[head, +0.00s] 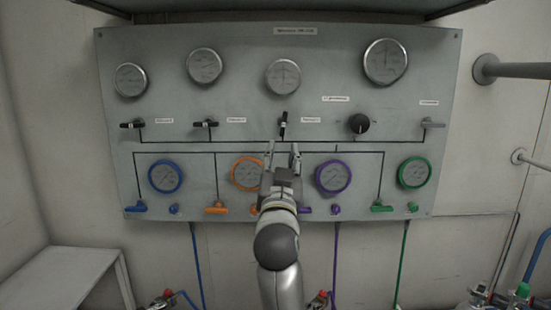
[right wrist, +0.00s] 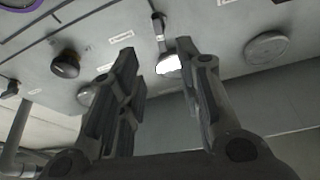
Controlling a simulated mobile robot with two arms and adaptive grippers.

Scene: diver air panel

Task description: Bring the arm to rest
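My right gripper (head: 283,150) reaches up in front of the grey air panel (head: 300,85). Its two fingers are apart, with nothing between them. In the right wrist view the gripper (right wrist: 156,52) is also open and empty. A black valve handle (head: 283,120) stands upright just above the fingertips; in the right wrist view this handle (right wrist: 158,24) lies beyond the fingers, and no contact shows. My right arm covers part of the panel's lower middle. My left gripper is not in view.
Two more black handles (head: 132,124) (head: 206,124) lie level, left of the upright one. Coloured gauges line the lower row. A grey bench (head: 65,270) is lower left; pipes (head: 510,70) project at right.

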